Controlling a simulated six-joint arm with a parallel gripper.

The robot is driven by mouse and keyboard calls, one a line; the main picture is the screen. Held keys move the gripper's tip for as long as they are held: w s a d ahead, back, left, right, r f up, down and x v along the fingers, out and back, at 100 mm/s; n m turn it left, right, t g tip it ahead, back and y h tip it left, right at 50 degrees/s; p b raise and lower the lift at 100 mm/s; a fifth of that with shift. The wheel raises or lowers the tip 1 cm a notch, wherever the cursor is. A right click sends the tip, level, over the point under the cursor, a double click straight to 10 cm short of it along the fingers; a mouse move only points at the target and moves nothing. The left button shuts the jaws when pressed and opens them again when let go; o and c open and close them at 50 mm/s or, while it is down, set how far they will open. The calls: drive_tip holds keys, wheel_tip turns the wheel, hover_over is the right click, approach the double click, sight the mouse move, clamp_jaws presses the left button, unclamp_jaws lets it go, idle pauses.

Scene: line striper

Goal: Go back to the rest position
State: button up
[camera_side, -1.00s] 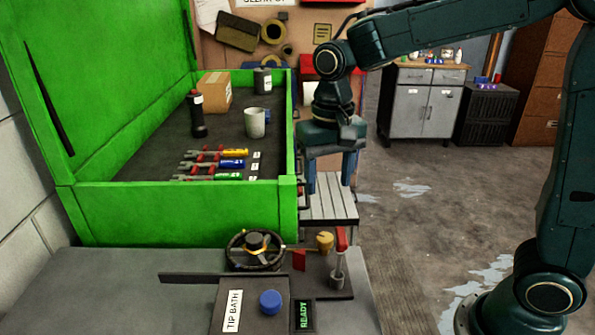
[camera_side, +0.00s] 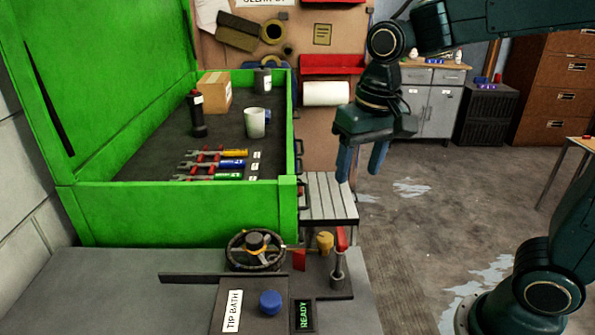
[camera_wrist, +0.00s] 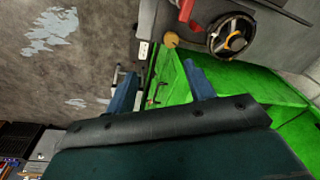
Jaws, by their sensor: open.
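My gripper (camera_side: 360,165) is open and empty in the side view. It hangs with its blue fingers pointing down, in the air to the right of the green open box (camera_side: 180,215). Nothing is between the fingers. In the wrist view the two blue fingers of my gripper (camera_wrist: 163,88) are spread apart, with the floor and the green box (camera_wrist: 230,85) beyond them.
In front are a handwheel (camera_side: 256,250), a red-handled lever (camera_side: 340,250) and a blue knob (camera_side: 270,302). A slatted step (camera_side: 328,198) stands beside the box. Floor space is free at right.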

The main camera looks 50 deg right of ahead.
drive_tip(key=s+d+n+t, duration=0.3)
drive_tip(key=s+t, duration=0.1)
drive_tip(key=s, duration=0.9)
drive_tip(key=shift+d+r+n, duration=0.3)
drive_tip(key=shift+d+n, duration=0.1)
drive_tip(key=shift+c, duration=0.2)
idle(0.3)
